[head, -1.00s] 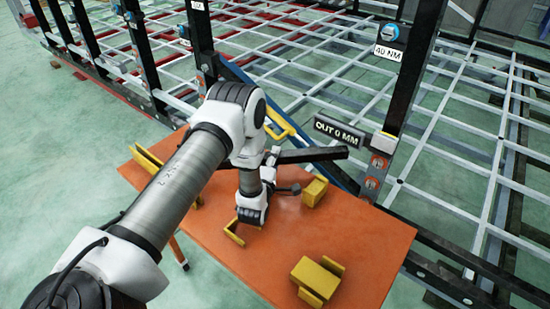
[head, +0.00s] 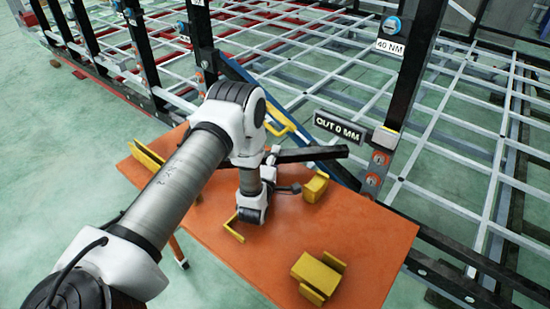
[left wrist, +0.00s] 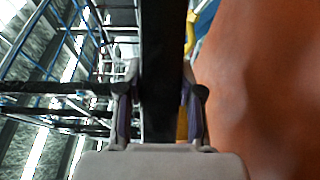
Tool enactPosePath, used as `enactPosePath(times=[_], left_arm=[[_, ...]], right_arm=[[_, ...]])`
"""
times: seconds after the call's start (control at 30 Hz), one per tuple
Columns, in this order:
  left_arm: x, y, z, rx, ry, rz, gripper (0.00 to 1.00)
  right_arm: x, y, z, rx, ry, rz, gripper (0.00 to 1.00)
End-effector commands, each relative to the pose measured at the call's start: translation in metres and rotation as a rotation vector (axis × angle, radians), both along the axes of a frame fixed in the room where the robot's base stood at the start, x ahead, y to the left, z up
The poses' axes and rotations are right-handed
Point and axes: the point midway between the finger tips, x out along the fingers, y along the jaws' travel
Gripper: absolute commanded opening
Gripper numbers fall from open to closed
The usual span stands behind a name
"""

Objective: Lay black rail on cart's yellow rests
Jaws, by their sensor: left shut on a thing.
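The black rail (head: 318,154) shows in the head view, sticking out to the right from behind my left arm, near the far edge of the orange cart (head: 375,235). Its left part is hidden by the arm. The yellow rests on the cart include a block (head: 316,186) right of my wrist and a larger block (head: 318,274) at the near right. In the left wrist view my left gripper (left wrist: 162,100) is shut on the rail (left wrist: 162,45), which runs between its two fingers. The head view mostly hides these fingers. My right gripper is not in view.
The trailer chassis (head: 330,60) with grey crossbars and black posts stands behind the cart. A post (head: 412,65) and an "OUT 0 MM" sign (head: 338,128) are close to the rail's right end. A yellow handle (head: 281,122) is beyond the arm.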

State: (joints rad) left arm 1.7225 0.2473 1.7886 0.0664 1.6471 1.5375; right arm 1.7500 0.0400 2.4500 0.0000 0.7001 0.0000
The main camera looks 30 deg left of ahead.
Motion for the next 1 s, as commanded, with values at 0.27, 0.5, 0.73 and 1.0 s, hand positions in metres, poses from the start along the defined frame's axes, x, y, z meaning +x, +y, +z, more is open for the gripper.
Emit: enactPosePath(times=[0.27, 0.5, 0.73, 1.0], left_arm=[[-0.002, -0.001, -0.007, 0.000, 0.005, -0.001, 0.00], [-0.003, -0.001, -0.009, 0.000, 0.009, -0.002, 0.65], [-0.003, -0.001, -0.010, 0.000, 0.010, -0.002, 0.65], [-0.017, -0.006, -0.012, -0.002, 0.016, -0.003, 0.65]], right_arm=[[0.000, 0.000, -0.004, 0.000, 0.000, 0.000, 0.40], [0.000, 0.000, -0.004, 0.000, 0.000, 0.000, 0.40], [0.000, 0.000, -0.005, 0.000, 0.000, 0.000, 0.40], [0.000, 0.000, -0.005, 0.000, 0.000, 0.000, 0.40]])
